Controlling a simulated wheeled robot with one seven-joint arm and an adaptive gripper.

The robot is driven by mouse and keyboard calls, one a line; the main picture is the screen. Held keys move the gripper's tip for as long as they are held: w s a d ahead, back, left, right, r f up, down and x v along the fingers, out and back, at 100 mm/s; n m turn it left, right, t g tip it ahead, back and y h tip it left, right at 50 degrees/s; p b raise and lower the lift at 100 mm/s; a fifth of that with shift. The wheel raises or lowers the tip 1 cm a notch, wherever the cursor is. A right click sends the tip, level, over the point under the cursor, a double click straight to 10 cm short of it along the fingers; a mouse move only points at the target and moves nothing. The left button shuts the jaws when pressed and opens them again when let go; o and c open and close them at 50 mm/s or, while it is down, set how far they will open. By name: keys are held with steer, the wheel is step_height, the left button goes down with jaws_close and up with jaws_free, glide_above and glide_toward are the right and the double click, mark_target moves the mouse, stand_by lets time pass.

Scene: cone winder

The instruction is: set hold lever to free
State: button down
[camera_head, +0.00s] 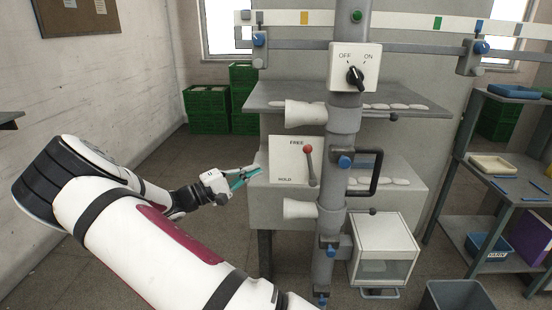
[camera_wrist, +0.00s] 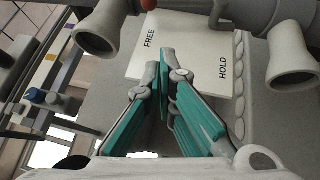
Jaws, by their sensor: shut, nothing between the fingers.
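The hold lever (camera_head: 310,168) is a grey rod with a red ball knob, at the right edge of a white plate (camera_head: 285,163) marked FREE at the top and HOLD at the bottom. The rod stands nearly upright with its knob up, at the FREE end. In the wrist view the red knob (camera_wrist: 148,4) is cut by the top edge, and the plate (camera_wrist: 190,38) lies beyond the fingers. My gripper (camera_head: 258,170) has teal fingers and is shut and empty, left of the plate and apart from the lever. The fingertips (camera_wrist: 166,52) are together in the wrist view.
White cones (camera_head: 303,113) and (camera_head: 300,209) flank the plate above and below on the grey post (camera_head: 341,130). A black bar handle (camera_head: 379,172) and an OFF/ON knob box (camera_head: 356,68) are on the post. Shelving (camera_head: 480,205) stands at right; green crates (camera_head: 207,103) stand behind.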

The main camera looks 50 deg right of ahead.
mark_target(310, 165)
steer(key=p+x, duration=0.2)
steer(key=x, duration=0.7)
steer(key=shift+s+d, duration=0.15)
steer(key=s+d, duration=0.1)
steer(key=s+p, duration=0.1)
steer(key=shift+s+d+r+p, duration=0.3)
steer(key=shift+s+d+r, duration=0.1)
steer(key=shift+s+d, duration=0.25)
steer(key=shift+s, duration=0.1)
steer(key=shift+s+d+r+y+p, duration=0.3)
steer(key=shift+s+p, duration=0.2)
steer(key=shift+p, duration=0.3)
